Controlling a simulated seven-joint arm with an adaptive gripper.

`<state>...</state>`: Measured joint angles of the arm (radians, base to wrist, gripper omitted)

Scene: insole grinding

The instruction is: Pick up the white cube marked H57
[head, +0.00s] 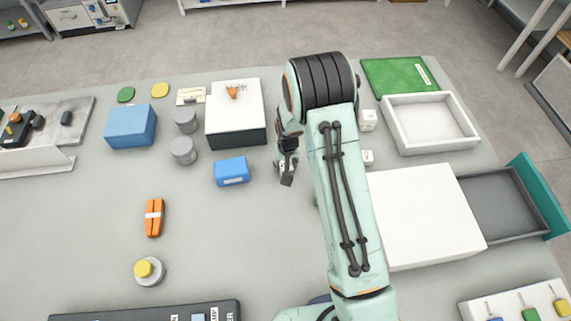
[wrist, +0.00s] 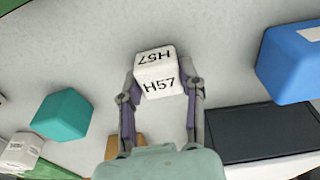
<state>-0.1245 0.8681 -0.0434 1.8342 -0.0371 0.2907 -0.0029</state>
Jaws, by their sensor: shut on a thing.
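The white cube marked H57 (wrist: 160,72) is in the wrist view, with the black label on its top and front faces. My gripper (wrist: 163,92) has one finger against each side of it and is shut on it. In the head view my gripper (head: 287,172) is above the middle of the table, right of a small blue box (head: 232,171). There the cube is mostly hidden by the fingers. I cannot tell whether it touches the table.
Two other white cubes, a far one (head: 368,120) and a nearer one (head: 367,157), stand right of my arm. A teal cube (wrist: 61,115) is left of my gripper in the wrist view. A white open tray (head: 430,122) is at the right.

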